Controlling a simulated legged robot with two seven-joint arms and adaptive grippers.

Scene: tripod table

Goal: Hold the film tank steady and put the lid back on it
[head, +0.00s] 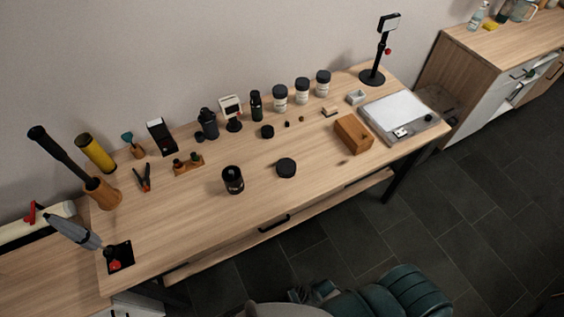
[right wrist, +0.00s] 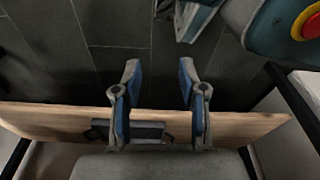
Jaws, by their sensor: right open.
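The film tank (head: 232,181) is a black cylinder standing upright on the wooden table near its front edge, left of the middle. Its top looks open, with a dark inside. A round black lid (head: 286,168) lies flat on the table to the right of the tank, apart from it. My right gripper shows in the right wrist view (right wrist: 159,75), open and empty, with floor and a wooden edge behind its fingers. It is away from both tank and lid. I cannot make out my left gripper in either view.
Several bottles (head: 280,97) and small items stand along the back. A wooden box (head: 353,133) and a pale-topped flat device (head: 398,110) are at right. A wooden holder (head: 188,164) and pliers (head: 144,178) are at left. The table around tank and lid is clear.

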